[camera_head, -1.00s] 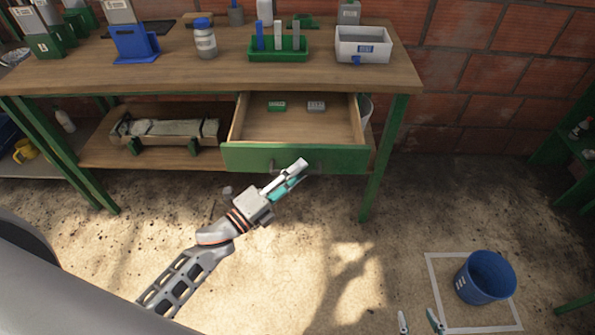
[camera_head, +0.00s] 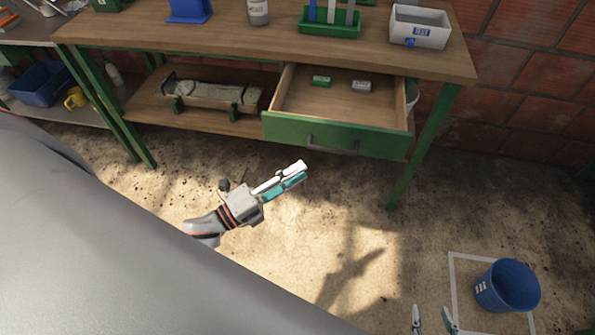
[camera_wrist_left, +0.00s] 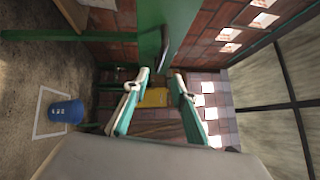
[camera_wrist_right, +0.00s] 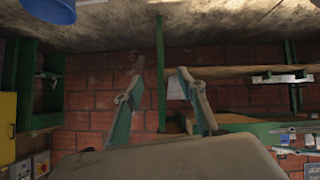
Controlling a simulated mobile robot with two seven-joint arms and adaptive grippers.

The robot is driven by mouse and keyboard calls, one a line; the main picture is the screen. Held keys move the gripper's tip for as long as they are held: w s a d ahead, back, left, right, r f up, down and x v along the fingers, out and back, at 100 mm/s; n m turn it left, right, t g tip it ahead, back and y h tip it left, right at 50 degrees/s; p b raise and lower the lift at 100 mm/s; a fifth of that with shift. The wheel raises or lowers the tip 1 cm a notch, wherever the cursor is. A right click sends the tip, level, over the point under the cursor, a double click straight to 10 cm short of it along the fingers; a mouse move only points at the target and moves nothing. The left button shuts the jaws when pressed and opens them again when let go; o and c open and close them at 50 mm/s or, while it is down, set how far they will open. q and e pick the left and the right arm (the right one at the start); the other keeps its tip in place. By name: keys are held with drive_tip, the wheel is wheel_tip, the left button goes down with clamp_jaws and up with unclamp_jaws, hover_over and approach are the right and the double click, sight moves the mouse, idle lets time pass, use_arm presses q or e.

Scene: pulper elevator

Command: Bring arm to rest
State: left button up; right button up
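My left gripper (camera_head: 290,178) hangs in the air in front of the workbench, apart from the open drawer (camera_head: 337,136). In the left wrist view its two fingers (camera_wrist_left: 161,76) stand apart with nothing between them. My right gripper (camera_head: 433,318) shows only as two fingertips at the bottom edge of the head view. In the right wrist view its fingers (camera_wrist_right: 156,86) are spread and empty. Most of the right arm is out of the head view.
The drawer stands pulled out from the workbench (camera_head: 225,42), with a green box (camera_head: 320,81) and a grey box (camera_head: 361,87) inside. A blue bucket (camera_head: 507,286) stands in a white floor square at the right. The floor between is clear.

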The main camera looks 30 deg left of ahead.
idle(0.3)
use_arm(q)
drive_tip(key=s+d+f+n+g+y+p, duration=0.1)
drive_tip(key=s+f+n+g+y+p, duration=0.1)
drive_tip(key=s+f+n, duration=0.4)
drive_tip(key=s+f+n+g+y+p, duration=0.1)
drive_tip(key=s+f+n+g+y, duration=0.3)
drive_tip(key=n, duration=1.1)
wheel_tip(320, 180, down, 4)
drive_tip(key=shift+s+d+r+g+y+p, duration=0.1)
drive_tip(key=shift+s+d+g+y+p, duration=0.4)
drive_tip(key=shift+s, duration=0.65)
use_arm(e)
drive_tip(key=shift+s+a+r, duration=0.2)
drive_tip(key=shift+a+r, duration=0.05)
drive_tip(key=shift+r, duration=0.35)
drive_tip(key=shift+s+a+r, duration=0.2)
drive_tip(key=shift+r, duration=0.35)
use_arm(q)
drive_tip(key=shift+a+t, duration=0.1)
drive_tip(key=shift+t, duration=0.2)
use_arm(e)
drive_tip(key=shift+w+r, duration=0.2)
drive_tip(key=shift+r, duration=0.05)
drive_tip(key=shift+f, duration=0.15)
